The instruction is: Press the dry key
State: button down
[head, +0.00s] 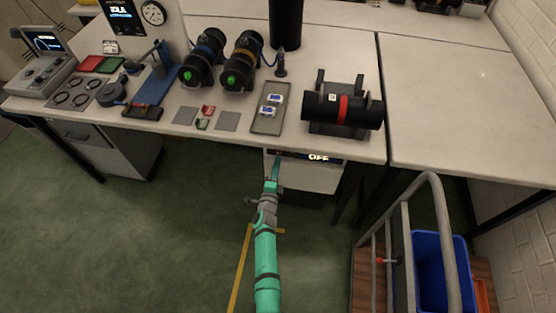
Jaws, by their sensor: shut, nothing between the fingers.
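A white box-shaped unit (312,178) stands below the table's front edge. Its dark top panel shows a lit "OFF" display (318,157). I cannot make out a key marked dry; the panel is small and partly covered by my gripper and the table edge. My gripper (276,160) is shut and empty, with its teal fingers pointing at the left part of that panel. I cannot tell whether the fingertips touch it.
The table (350,151) overhangs the unit. A trolley with a blue bin (443,270) stands at right. Green floor at left is clear.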

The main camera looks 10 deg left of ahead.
aim_at(279, 152)
jog(key=shift+w+a, duration=0.15)
jog(key=shift+w, duration=0.9)
